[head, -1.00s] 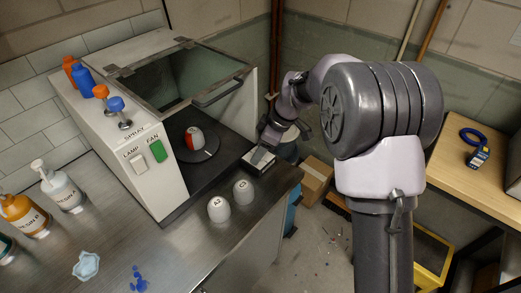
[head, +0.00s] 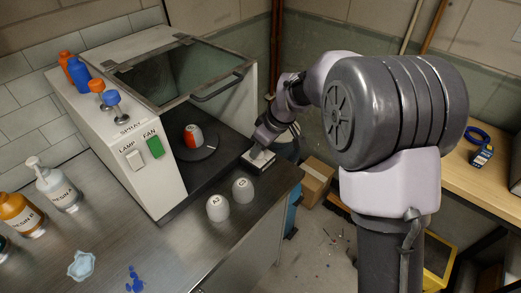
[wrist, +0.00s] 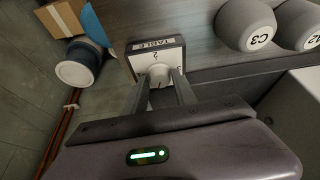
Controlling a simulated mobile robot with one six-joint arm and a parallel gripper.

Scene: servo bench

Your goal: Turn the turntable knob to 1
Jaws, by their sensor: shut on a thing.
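The turntable knob (wrist: 160,76) is a pale round knob on a white panel labelled TABLE (wrist: 143,50) with a dark edge. In the wrist view a 2 shows above the knob and a mark that looks like a 3 beside it; I cannot read its setting surely. My gripper (wrist: 162,87) has a finger on either side of the knob and is shut on it. In the head view my gripper (head: 262,150) is down at the panel (head: 251,165), hiding the knob. The dark turntable (head: 209,153) carries a red and grey cup (head: 193,136).
Grey cups marked A2 (head: 217,208) and C3 (head: 243,190) stand close in front of the panel. The booth (head: 157,187) with lamp and fan switches is at left. A cardboard box (head: 317,178) lies on the floor beyond the bench edge.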

